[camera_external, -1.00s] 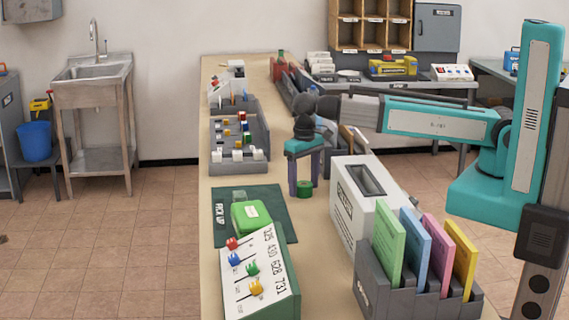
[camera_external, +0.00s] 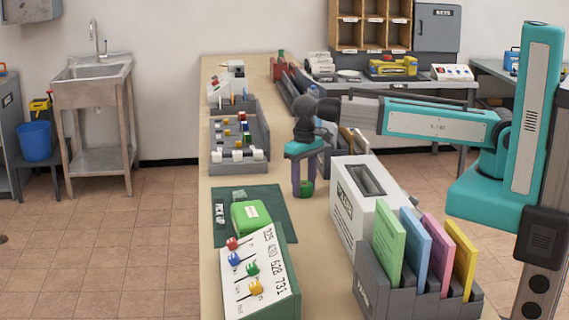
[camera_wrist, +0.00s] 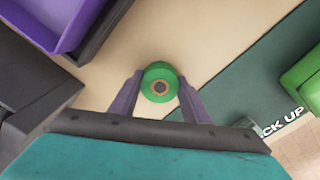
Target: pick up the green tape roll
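The green tape roll (camera_wrist: 160,83) is a short green ring with a tan core and a dark centre hole. It lies flat on the tan counter, between the green pick-up mat and the grey bins. My gripper (camera_external: 304,191) points straight down over it. In the wrist view, the two purple fingers (camera_wrist: 160,82) lie close against opposite sides of the roll. In the external view, the roll (camera_external: 307,187) shows small between the fingertips, partly hidden by a finger. The roll appears to be at counter height.
The green mat marked PICK UP (camera_external: 275,205) holds a green box (camera_external: 252,216). A white box with a slot (camera_external: 350,210) and an organiser with coloured cards (camera_external: 372,285) stand nearer. A grey tray of small blocks (camera_external: 240,166) stands left. Bare counter surrounds the roll.

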